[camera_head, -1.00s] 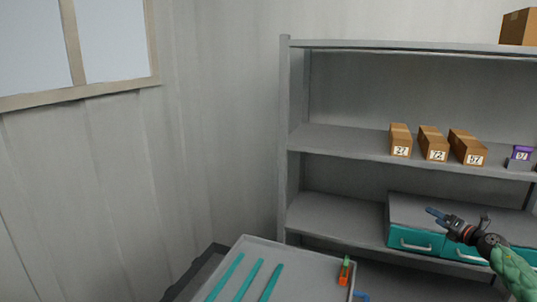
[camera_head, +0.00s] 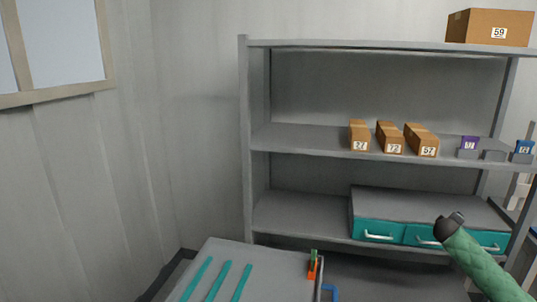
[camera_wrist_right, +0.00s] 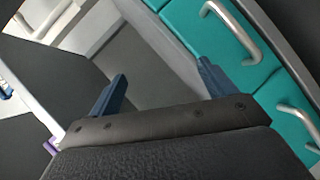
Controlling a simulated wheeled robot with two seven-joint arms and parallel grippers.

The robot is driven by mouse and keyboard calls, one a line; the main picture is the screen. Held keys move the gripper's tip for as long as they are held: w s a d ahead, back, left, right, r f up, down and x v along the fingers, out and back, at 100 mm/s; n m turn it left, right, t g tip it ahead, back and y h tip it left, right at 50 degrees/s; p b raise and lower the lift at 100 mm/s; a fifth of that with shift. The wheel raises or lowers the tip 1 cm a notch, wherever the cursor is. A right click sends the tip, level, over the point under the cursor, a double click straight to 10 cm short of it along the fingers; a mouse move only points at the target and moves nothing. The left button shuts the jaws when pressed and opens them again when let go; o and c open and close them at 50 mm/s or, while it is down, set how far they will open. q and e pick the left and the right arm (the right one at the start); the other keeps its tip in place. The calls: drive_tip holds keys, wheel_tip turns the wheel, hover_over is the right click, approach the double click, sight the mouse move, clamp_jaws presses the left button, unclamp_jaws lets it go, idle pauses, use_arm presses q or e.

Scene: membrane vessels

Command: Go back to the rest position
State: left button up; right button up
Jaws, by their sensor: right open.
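My right arm (camera_head: 480,262) reaches in from the lower right of the head view, a green forearm ending in a dark wrist in front of the teal drawers. Its fingers cannot be made out there. In the right wrist view my right gripper (camera_wrist_right: 160,85) shows two blue fingers spread wide apart with nothing between them. Teal drawers (camera_wrist_right: 215,40) with metal handles lie beyond the fingers at the upper right. My left gripper is not in view.
A grey shelf rack (camera_head: 300,142) holds several cardboard boxes (camera_head: 390,140), a drawer unit (camera_head: 430,205) and a large box (camera_head: 488,28) on top. A grey tray surface (camera_head: 232,256) in front carries teal strips and an orange-green item (camera_head: 313,265).

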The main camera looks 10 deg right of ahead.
drive_tip(key=s+a+f+g+y, duration=0.15)
drive_tip(key=s+a+f, duration=0.35)
drive_tip(key=a+f, duration=0.6)
drive_tip(key=s+a+f+g+y, duration=0.1)
drive_tip(key=s+a+f+y, duration=0.1)
drive_tip(key=s+a+f, duration=0.9)
drive_tip(key=a+f+g+y, duration=0.2)
drive_tip(key=a+f, duration=0.6)
drive_tip(key=f, duration=0.7)
drive_tip(key=s+a+f+y, duration=0.1)
drive_tip(key=s+a+f, duration=0.3)
drive_tip(key=s+a, duration=0.25)
drive_tip(key=s+a+f+g+y, duration=0.1)
drive_tip(key=s+a+f, duration=0.35)
drive_tip(key=a, duration=0.35)
drive_tip(key=s+a+f+y, duration=0.2)
drive_tip(key=s+a+f, duration=0.2)
drive_tip(key=s+a, duration=0.3)
drive_tip(key=s+a+y, duration=0.1)
drive_tip(key=s+a, duration=0.5)
drive_tip(key=a, duration=0.3)
drive_tip(key=s+a+f+g+y, duration=0.1)
drive_tip(key=s+a, duration=0.5)
drive_tip(key=a, duration=0.3)
drive_tip(key=shift+s+f+m, duration=0.3)
drive_tip(key=shift+s, duration=0.1)
drive_tip(key=shift+g, duration=0.25)
